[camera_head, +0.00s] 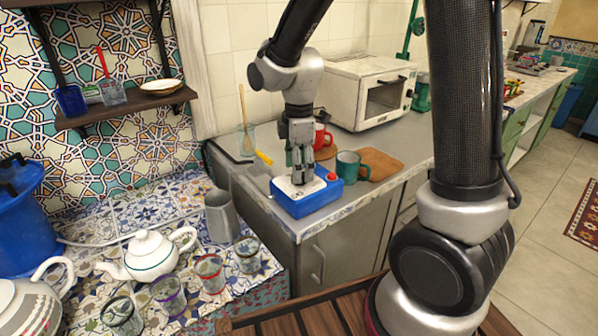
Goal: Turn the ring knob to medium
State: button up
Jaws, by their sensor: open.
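My gripper (297,178) points straight down over a blue box with a pale top (310,204) on the grey counter. Its fingers are open and sit close above or at the pale top; I cannot tell if they touch it. A small red knob-like part (332,177) shows at the box's right side, just right of the fingers. I cannot make out a ring knob for certain. The fingers hide the middle of the box top, and any knob there is hidden too.
A teal mug (348,166) stands close right of the box, by a wooden board (381,163). A red mug (321,137) and a white toaster oven (368,92) are behind. A yellow-handled tool (264,158) lies left. A white teapot (150,257) and several glasses stand on the tiled surface.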

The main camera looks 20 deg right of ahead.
jog(key=shift+f, duration=0.95)
jog(key=c, duration=1.1)
jog(key=shift+o, duration=0.2)
